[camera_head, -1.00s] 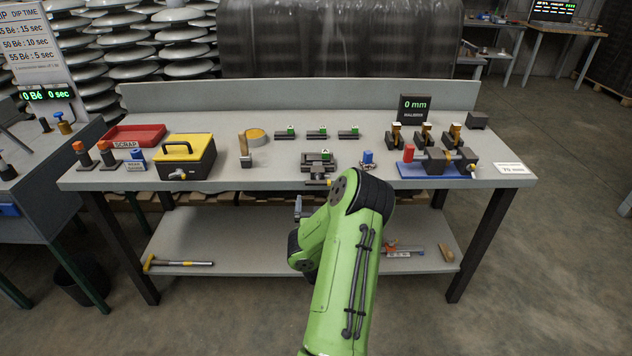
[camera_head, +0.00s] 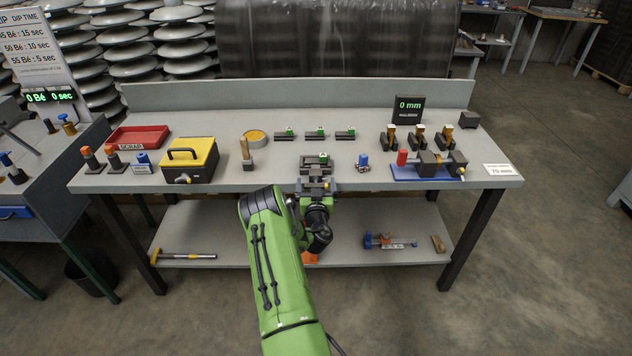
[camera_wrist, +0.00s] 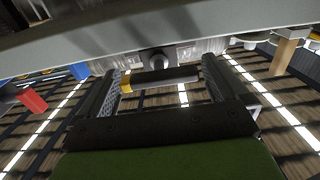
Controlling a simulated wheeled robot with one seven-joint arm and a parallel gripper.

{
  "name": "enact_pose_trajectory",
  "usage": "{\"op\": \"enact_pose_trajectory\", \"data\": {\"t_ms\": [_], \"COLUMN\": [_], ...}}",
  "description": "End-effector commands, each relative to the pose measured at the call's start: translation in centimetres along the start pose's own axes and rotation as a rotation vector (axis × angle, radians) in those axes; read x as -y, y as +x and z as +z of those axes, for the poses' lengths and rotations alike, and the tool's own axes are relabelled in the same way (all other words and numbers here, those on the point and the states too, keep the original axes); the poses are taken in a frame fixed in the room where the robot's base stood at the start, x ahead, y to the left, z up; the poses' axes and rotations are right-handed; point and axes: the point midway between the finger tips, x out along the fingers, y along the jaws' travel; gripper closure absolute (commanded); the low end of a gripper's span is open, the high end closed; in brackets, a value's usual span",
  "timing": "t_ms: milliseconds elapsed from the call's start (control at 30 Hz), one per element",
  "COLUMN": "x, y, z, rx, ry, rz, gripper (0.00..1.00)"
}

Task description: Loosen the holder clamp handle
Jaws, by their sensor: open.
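The holder (camera_head: 317,169) is a dark block fixture with a green-marked piece on top, at the middle of the bench's front edge. Its clamp handle (camera_wrist: 165,77) is a dark crossbar with a yellow band at one end, on a round boss, at the bench front in the wrist view. My gripper (camera_wrist: 160,90) is open, with one finger on each side of the crossbar. Contact with the fingers cannot be told. In the head view my gripper (camera_head: 316,190) is at the holder's front, and my wrist partly hides the handle.
The bench (camera_head: 220,185) has a yellow-lidded box (camera_head: 190,160) to the left and a small blue item (camera_head: 362,161) to the right. A blue-based fixture (camera_head: 428,170) stands farther right.

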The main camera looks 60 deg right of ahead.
Motion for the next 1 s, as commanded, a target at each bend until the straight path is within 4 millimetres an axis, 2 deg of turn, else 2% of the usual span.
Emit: {"op": "enact_pose_trajectory", "data": {"t_ms": [267, 567, 833, 1000], "x": [-0.01, -0.01, 0.01, 0.11], "y": [0.17, 0.16, 0.15, 0.18], "z": [0.1, 0.09, 0.14, 0.18], "rx": [0.002, 0.002, 0.001, -0.001], "ry": [0.0, 0.0, -0.03, -0.108], "rz": [0.0, 0.0, 0.0, -0.001], "gripper": [0.0, 0.45, 0.45, 0.48]}}
